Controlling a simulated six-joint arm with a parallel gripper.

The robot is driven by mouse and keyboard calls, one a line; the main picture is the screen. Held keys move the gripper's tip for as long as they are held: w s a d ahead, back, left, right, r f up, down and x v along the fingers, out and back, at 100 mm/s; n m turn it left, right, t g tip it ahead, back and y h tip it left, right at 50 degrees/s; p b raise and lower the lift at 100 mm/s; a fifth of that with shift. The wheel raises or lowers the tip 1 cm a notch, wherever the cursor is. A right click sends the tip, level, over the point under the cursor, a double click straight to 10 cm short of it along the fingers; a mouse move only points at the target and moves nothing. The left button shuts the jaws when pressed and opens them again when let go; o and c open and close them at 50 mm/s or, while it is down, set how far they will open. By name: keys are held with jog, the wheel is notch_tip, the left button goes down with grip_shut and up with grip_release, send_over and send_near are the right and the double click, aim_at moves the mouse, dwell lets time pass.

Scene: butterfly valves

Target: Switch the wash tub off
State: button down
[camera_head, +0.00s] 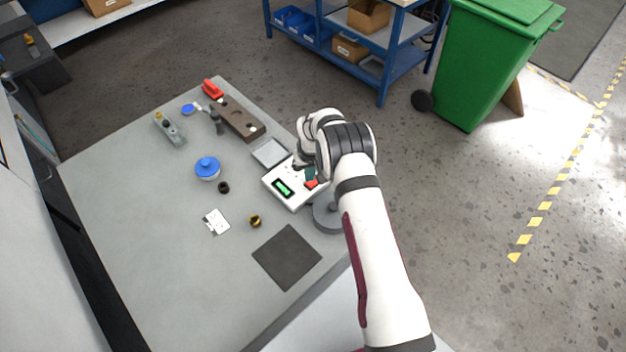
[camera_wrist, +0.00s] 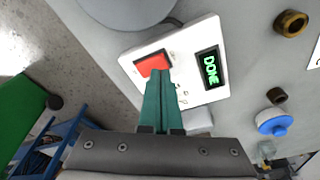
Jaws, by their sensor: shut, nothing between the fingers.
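The wash tub's white control box (camera_head: 289,203) sits on the grey table near its right edge; it also shows in the wrist view (camera_wrist: 210,35). Its lit green display (camera_wrist: 210,69) reads "DONE". A red switch (camera_wrist: 152,63) is on the same panel, and it shows in the head view (camera_head: 311,184). My gripper (camera_wrist: 161,76) has its teal fingers shut and empty. The fingertips overlap the lower edge of the red switch in the wrist view; I cannot tell whether they touch it. The fingers hide part of the panel. My arm partly covers the box in the head view.
A grey square tray (camera_head: 270,152) lies just behind the box. A round grey thing (camera_head: 329,214) stands at its right. A blue-lidded jar (camera_head: 207,168), a brass ring (camera_head: 255,221) and a dark mat (camera_head: 287,257) lie on the table. The table's front left is clear.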

jog(key=shift+f, duration=0.85)
dwell(0.5)
jog(key=shift+r, duration=3.55)
notch_tip(320, 180, up, 8)
jog(key=m, duration=0.1)
send_over(310, 184)
jog(key=s+d, duration=0.2)
jog(key=s+d+r+m+g, duration=0.1)
jog(key=s+d+r+m, duration=0.3)
jog(key=s+r, duration=0.85)
jog(key=s+d+r+m, duration=0.1)
jog(key=s+r, duration=0.1)
jog(key=s, duration=1.1)
jog(key=s+d+r+m+g+y, duration=0.1)
jog(key=s+d+r+m, duration=0.1)
jog(key=s, duration=1)
jog(key=shift+s+r+m, duration=0.15)
jog(key=shift+s+m, duration=0.15)
jog(key=shift+s, duration=0.05)
